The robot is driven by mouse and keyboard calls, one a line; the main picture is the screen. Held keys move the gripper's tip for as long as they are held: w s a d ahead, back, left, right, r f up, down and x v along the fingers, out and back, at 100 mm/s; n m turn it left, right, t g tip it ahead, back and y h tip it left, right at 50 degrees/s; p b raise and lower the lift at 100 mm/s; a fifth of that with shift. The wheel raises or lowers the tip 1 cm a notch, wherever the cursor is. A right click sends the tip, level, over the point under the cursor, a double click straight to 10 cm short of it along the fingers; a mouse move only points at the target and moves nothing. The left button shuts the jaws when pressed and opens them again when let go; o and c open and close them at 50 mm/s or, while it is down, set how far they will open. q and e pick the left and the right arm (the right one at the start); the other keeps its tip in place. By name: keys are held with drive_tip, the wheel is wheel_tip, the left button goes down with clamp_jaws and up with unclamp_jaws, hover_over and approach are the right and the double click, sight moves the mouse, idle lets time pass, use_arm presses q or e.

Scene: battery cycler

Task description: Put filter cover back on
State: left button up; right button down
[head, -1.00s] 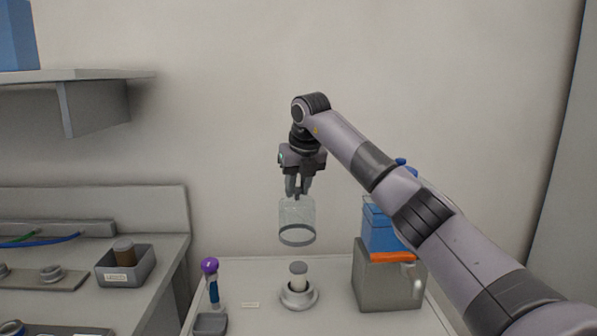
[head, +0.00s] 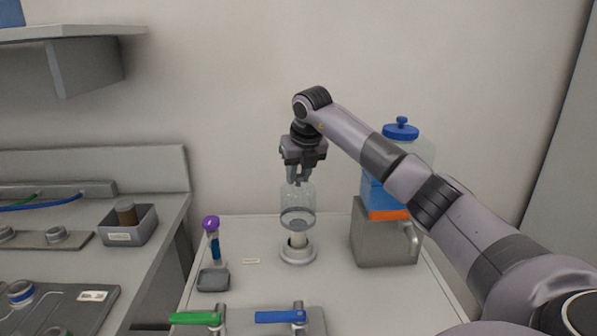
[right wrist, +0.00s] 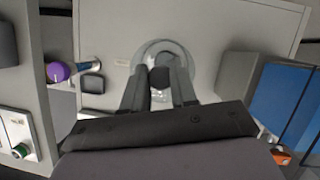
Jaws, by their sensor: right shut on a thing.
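The cartridge stands on a round white base (head: 298,254) on the table. In the right wrist view the gripper fingers (right wrist: 158,88) meet a dark knob above the round base (right wrist: 165,52). My left gripper is not in view.
A grey box-shaped unit with a blue and orange container (head: 388,212) stands right of the base. A purple-topped tube (head: 211,235) and small grey tray (head: 213,279) are at left. Green (head: 195,318) and blue (head: 280,316) valve handles lie in front. A counter (head: 90,250) borders the left side.

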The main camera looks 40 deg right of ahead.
drive_tip(key=shift+f+b, duration=2)
drive_tip(key=shift+f, duration=2.5)
drive_tip(key=shift+f+p, duration=0.25)
drive_tip(key=shift+p, duration=0.3)
drive_tip(key=shift+c, duration=1.6)
unclamp_jaws()
drive_tip(key=shift+r+p, duration=3.1)
drive_tip(key=shift+r, duration=0.45)
